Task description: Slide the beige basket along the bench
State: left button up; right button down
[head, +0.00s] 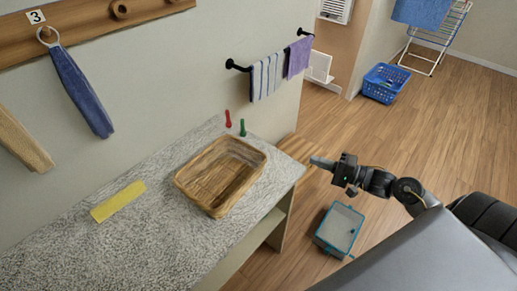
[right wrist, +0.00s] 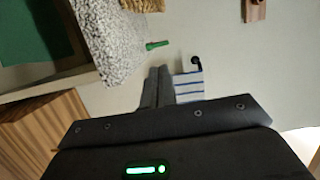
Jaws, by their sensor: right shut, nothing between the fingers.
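The beige basket (head: 221,175) is an empty, rectangular, woven-looking tray. It sits on the speckled grey bench (head: 130,235), near the bench's right end. My right gripper (head: 316,161) is to the right of the bench end, apart from the basket, with its fingers pointing left. In the right wrist view its fingers (right wrist: 157,87) are together with nothing between them. A small part of a woven beige thing, likely the basket, shows at the top of that view (right wrist: 140,8). My left gripper is not in view.
A yellow strip (head: 118,201) lies on the bench left of the basket. A red peg (head: 228,119) and a green peg (head: 242,128) are behind it by the wall. A towel rail holds a striped towel (head: 266,77). A grey-blue bin (head: 340,229) stands on the floor.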

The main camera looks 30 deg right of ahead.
aim_at(259, 150)
jog(key=p+x, duration=0.3)
jog(key=x, duration=1.5)
jog(key=shift+w+r, duration=0.15)
jog(key=a, duration=0.1)
jog(key=s+a+p, duration=0.1)
jog(key=a, duration=0.1)
jog(key=shift+s+a+p, duration=0.2)
jog(key=shift+s+p, duration=0.15)
jog(key=shift+a, duration=0.15)
